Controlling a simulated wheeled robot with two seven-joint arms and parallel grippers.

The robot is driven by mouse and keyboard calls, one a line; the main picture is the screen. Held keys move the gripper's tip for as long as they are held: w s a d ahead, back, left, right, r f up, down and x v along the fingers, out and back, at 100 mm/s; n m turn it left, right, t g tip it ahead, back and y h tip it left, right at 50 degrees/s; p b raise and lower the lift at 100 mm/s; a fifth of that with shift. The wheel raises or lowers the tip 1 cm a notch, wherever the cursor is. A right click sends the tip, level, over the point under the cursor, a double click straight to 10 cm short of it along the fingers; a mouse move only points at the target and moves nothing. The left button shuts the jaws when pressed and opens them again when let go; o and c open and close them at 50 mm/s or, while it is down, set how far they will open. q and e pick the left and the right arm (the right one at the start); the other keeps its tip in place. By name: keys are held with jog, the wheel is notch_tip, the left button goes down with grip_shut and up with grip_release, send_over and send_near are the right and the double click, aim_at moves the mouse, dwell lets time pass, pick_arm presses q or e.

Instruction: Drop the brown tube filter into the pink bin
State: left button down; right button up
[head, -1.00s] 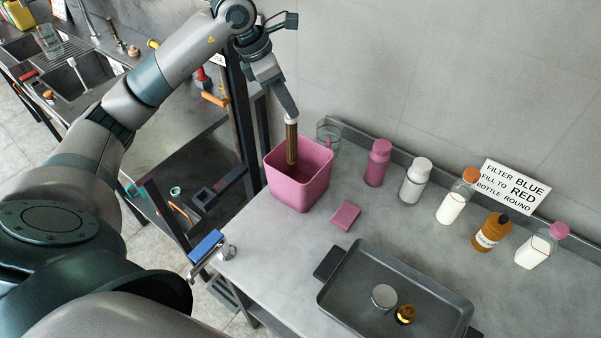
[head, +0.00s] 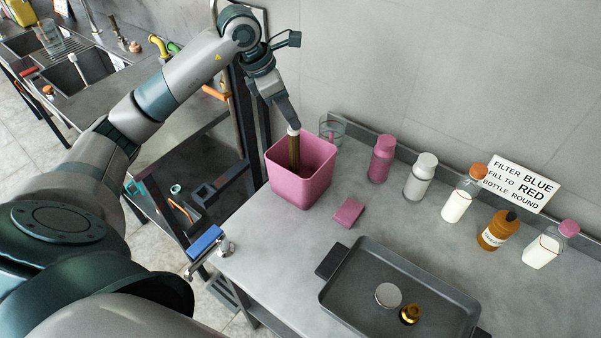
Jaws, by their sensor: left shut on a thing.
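The brown tube filter (head: 294,152) is a long, upright tube with a pale top end. My left gripper (head: 291,128) is shut on its top end. The lower part of the filter hangs inside the pink bin (head: 301,189), below the rim. The bin stands at the back left corner of the grey table. I cannot tell whether the filter's lower end touches the bin's floor. My right gripper is not in view.
A glass beaker (head: 332,130) stands just behind the bin. A pink sponge (head: 348,211) lies in front. Several bottles, one a pink bottle (head: 381,158), line the wall by a sign (head: 522,184). A dark tray (head: 345,290) holds a silver lid (head: 388,295) and a gold-coloured piece (head: 409,314).

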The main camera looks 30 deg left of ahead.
pick_arm(q)
jog(key=shift+f, duration=0.1)
jog(key=c, duration=1.6)
grip_release()
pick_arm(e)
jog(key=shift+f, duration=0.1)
pick_arm(q)
jog(key=shift+s+a+r+b, duration=0.2)
jog(key=shift+r+b, duration=0.1)
jog(key=shift+r, duration=0.3)
jog(key=b+v, duration=0.3)
jog(key=v, duration=1.3)
jog(key=shift+s, duration=0.1)
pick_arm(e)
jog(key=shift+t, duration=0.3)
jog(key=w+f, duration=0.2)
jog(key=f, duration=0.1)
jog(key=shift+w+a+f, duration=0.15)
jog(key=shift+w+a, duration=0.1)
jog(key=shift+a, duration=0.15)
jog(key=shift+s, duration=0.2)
pick_arm(q)
jog(key=shift+r, duration=0.15)
